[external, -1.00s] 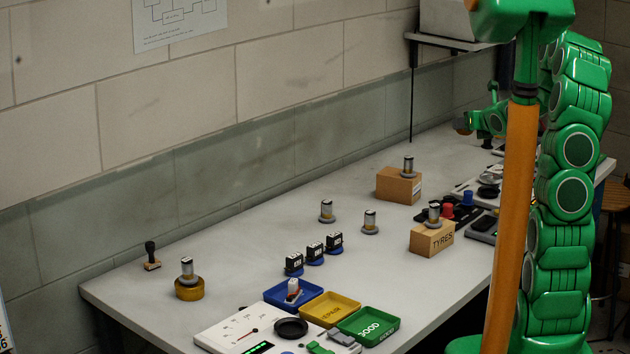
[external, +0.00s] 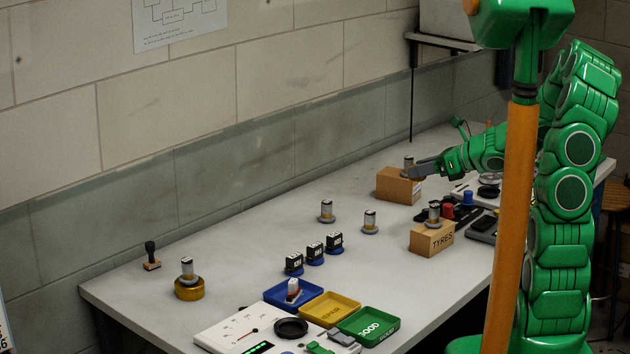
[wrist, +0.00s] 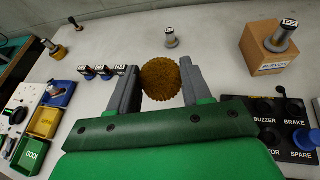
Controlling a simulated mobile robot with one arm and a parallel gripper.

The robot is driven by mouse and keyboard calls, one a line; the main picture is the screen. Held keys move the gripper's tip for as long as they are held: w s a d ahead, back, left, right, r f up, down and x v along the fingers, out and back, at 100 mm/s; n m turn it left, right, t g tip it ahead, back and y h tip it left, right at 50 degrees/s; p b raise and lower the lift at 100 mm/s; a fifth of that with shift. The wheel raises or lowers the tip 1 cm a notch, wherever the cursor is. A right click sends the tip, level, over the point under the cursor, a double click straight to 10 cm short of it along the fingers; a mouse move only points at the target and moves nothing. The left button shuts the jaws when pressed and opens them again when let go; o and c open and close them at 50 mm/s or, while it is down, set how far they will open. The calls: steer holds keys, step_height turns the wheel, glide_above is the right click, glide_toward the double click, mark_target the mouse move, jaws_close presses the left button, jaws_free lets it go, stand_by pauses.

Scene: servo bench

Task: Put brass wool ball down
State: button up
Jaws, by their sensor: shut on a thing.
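The brass wool ball (wrist: 161,79) is a brown-gold textured ball between the two grey fingers of my gripper (wrist: 158,85) in the wrist view. The fingers are shut on its sides. The grey bench top shows beyond and around the ball. In the external view my gripper (external: 422,170) is at the far right part of the bench, by the cardboard box with a small cylinder on it. The ball can hardly be made out there. I cannot tell the exact height of the ball over the bench.
A cardboard box (wrist: 270,47) with a cylinder on top stands right of the fingers. A button panel (wrist: 284,125) is at the lower right. A lone cylinder (wrist: 171,39) stands ahead. Several blue-based blocks (external: 315,253) and coloured trays (external: 330,309) are to the left. Bare bench lies between.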

steer(key=shift+s+a+f+n+g, duration=0.15)
steer(key=shift+s+a, duration=0.1)
steer(key=shift+s, duration=0.15)
steer(key=shift+s+a+f+n+g, duration=0.1)
steer(key=shift+s+a+n+g, duration=0.1)
steer(key=shift+s, duration=0.15)
steer(key=shift+w+a+f+y, duration=0.1)
steer(key=shift+y, duration=0.2)
steer(key=shift+w+a+f, duration=0.6)
steer(key=shift+w+f, duration=1.05)
steer(key=shift+w, duration=0.5)
steer(key=shift+w+a+f, duration=0.6)
steer(key=shift+w+f, duration=1)
steer(key=shift+w, duration=0.6)
steer(key=shift+w+a+f, duration=0.6)
steer(key=shift+w+f, duration=1.05)
steer(key=shift+w, duration=0.5)
steer(key=shift+f, duration=1.55)
steer(key=shift+f, duration=0.55)
steer(key=o, duration=1)
